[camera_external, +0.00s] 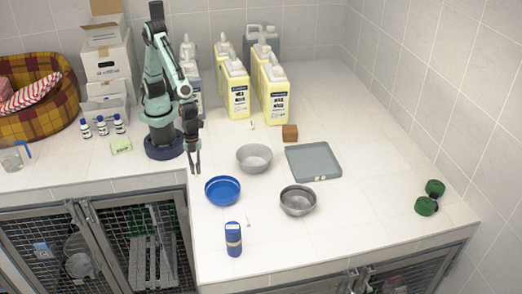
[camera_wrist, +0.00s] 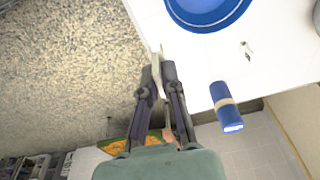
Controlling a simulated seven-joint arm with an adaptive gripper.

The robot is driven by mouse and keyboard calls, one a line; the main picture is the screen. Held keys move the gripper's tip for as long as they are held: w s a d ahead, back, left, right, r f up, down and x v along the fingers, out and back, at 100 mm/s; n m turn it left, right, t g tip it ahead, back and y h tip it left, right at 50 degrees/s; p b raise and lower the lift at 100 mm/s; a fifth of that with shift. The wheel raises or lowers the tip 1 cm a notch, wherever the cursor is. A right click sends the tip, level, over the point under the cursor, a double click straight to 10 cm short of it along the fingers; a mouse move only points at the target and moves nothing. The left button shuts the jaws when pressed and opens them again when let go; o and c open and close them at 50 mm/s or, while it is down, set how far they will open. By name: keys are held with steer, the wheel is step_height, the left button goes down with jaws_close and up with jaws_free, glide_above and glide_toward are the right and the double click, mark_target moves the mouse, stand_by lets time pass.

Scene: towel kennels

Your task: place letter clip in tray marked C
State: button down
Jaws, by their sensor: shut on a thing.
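My gripper (camera_external: 195,168) hangs above the counter near its inner edge, left of the blue bowl. In the wrist view, my gripper (camera_wrist: 162,72) is shut on a thin pale piece (camera_wrist: 157,62), which looks like the letter clip; no letter can be read on it. The piece is too small to make out in the outside view. A flat grey tray (camera_external: 328,176) lies on the counter to the right, well apart from my gripper. It has small pale spots at its front edge, too small to read as a C.
A blue bowl (camera_external: 222,191), a grey bowl (camera_external: 254,158) and a steel bowl (camera_external: 298,201) stand between my gripper and the tray. Yellow jugs (camera_external: 274,95) and a brown block (camera_external: 290,133) are behind. The right counter is mostly clear.

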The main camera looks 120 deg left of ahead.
steer(key=shift+s+a+r, duration=0.3)
steer(key=shift+s, duration=0.25)
steer(key=shift+n, duration=0.6)
steer(key=shift+w+a+r+n, duration=0.1)
steer(key=shift+w+n, duration=0.05)
steer(key=shift+n, duration=0.4)
steer(key=shift+w+a+n, duration=0.1)
steer(key=shift+w+n, duration=0.05)
steer(key=shift+n, duration=0.4)
steer(key=w+a+n+y, duration=0.3)
steer(key=a+n, duration=1.2)
steer(key=a, duration=1.7)
steer(key=shift+n, duration=0.3)
steer(key=w+a+f, duration=0.2)
steer(key=w+f, duration=0.1)
steer(key=w+a+f, duration=0.2)
steer(key=w+f, duration=0.1)
steer(key=w, duration=0.1)
steer(key=w+a+f, duration=0.2)
steer(key=w+f, duration=0.1)
steer(key=w, duration=0.1)
steer(key=shift+w+a, duration=0.15)
steer(key=shift+w+a+f, duration=0.1)
steer(key=shift+w+f, duration=0.2)
steer(key=shift+f, duration=1.45)
steer(key=shift+f, duration=0.15)
